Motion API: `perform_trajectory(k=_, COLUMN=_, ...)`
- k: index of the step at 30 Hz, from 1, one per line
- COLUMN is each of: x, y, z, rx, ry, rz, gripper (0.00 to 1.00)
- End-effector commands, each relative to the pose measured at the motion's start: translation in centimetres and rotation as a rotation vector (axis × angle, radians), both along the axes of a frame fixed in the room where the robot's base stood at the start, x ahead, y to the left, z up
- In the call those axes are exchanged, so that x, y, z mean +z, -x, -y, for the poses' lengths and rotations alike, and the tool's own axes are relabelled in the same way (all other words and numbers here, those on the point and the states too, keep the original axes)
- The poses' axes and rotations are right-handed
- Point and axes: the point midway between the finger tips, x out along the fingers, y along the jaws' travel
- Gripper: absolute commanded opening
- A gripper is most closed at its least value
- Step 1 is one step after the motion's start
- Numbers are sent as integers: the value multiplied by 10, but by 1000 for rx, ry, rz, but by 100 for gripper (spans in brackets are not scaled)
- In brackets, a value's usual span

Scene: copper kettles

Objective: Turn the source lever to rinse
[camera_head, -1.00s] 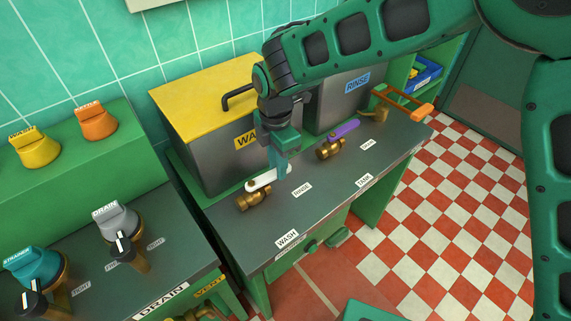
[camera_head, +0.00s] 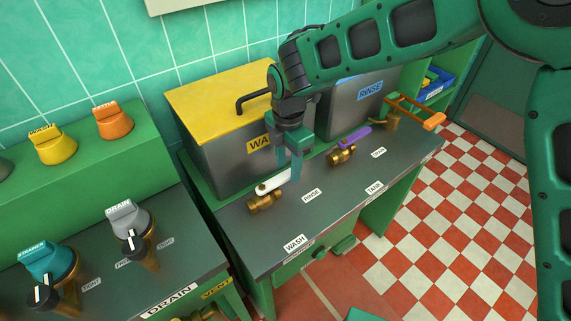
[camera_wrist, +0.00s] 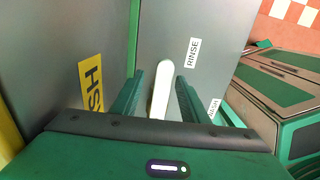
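The source lever (camera_head: 274,183) is a white handle on a brass valve (camera_head: 263,202), on the grey counter in front of the yellow-lidded wash tank. It points right and slightly back in the head view. A RINSE label (camera_head: 312,195) lies to its right and a WASH label (camera_head: 295,243) nearer the counter's front. My gripper (camera_head: 296,174) is pointed down at the lever's free end. In the wrist view, the white lever (camera_wrist: 161,92) lies between my two open fingers (camera_wrist: 160,100), with a narrow gap on each side. The fingertips' exact depth is hard to tell.
A purple lever (camera_head: 355,138) on a second brass valve is to the right, with an orange handle (camera_head: 418,112) beyond it. The wash tank (camera_head: 225,145) and rinse tank (camera_head: 350,105) stand behind. Drain and strainer knobs (camera_head: 130,220) are at left.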

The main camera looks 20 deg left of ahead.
Motion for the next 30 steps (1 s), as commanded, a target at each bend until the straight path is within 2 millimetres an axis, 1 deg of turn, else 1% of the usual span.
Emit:
perform_trajectory(k=6, x=0, y=3, z=0, rx=4, ry=2, rz=-5, gripper=41)
perform_trajectory(k=10, x=10, y=3, z=-1, rx=5, ry=1, rz=-4, gripper=41)
perform_trajectory(k=14, x=31, y=3, z=0, rx=5, ry=0, rz=-4, gripper=41)
perform_trajectory(k=21, x=76, y=0, z=0, rx=3, ry=-1, rz=-2, gripper=41)
perform_trajectory(k=27, x=100, y=-1, z=0, rx=2, ry=0, rz=-2, gripper=41)
perform_trajectory(k=30, x=105, y=-1, z=0, rx=3, ry=2, rz=-3, gripper=41)
